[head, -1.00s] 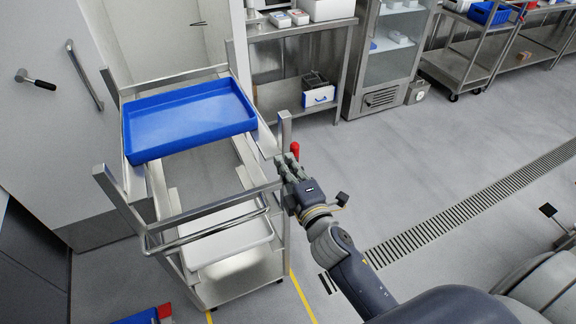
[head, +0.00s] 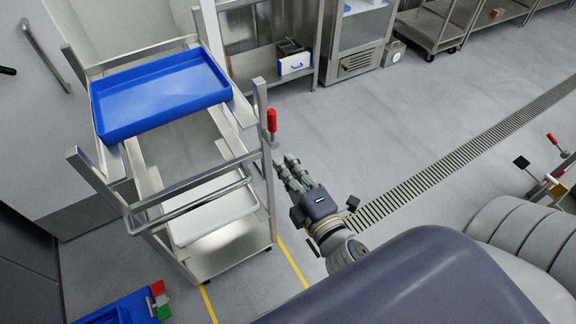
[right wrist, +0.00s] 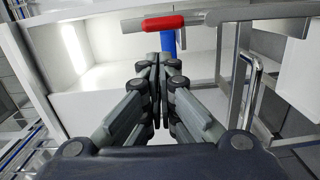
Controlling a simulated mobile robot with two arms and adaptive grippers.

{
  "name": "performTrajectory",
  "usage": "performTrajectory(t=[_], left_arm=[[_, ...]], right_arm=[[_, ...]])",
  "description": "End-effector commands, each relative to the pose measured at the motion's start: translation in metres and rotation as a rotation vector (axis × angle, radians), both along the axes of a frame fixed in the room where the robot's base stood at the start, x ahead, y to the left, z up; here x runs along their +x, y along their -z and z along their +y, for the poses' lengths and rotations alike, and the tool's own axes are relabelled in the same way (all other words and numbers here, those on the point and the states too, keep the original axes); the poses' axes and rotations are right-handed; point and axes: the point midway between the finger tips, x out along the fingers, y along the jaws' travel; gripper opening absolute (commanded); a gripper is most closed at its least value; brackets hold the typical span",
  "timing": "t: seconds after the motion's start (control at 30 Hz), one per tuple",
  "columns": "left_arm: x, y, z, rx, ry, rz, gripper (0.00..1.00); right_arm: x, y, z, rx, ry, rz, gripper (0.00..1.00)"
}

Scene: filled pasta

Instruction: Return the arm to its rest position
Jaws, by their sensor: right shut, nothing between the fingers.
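My right gripper (head: 294,172) is beside the right side of the steel trolley, near its corner post, in the head view. Its fingers are together with nothing between them. In the right wrist view the closed fingers (right wrist: 158,85) point toward the trolley, with a red part (right wrist: 163,22) just beyond the tips. My right arm reaches in from the lower right, and its dark upper link fills the bottom of the head view. My left gripper is not in view.
The steel trolley (head: 192,203) holds a blue tray (head: 110,124) on top and a white tray (head: 211,217) below. A blue item with red and green parts (head: 125,310) is at lower left. The grey floor (head: 420,110) right of the trolley is clear.

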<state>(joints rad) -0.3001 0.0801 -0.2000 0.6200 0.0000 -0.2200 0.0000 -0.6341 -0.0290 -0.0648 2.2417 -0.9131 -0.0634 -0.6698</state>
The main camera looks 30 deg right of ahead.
Motion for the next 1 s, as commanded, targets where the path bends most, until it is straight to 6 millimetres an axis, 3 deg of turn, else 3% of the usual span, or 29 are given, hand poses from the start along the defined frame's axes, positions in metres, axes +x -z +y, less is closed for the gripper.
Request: performTrajectory(t=[0.67,0.77,0.83,1.0], left_arm=[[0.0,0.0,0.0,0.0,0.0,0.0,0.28],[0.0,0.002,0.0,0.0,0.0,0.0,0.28],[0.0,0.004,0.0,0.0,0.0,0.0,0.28],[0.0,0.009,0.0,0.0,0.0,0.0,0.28]], right_arm=[[-0.002,0.007,0.001,0.01,-0.002,0.011,0.0],[0.0,0.037,0.004,0.061,-0.007,0.061,0.0],[0.001,0.074,0.008,0.125,-0.009,0.126,0.0],[-0.011,0.194,0.021,0.337,0.013,0.343,0.0]])
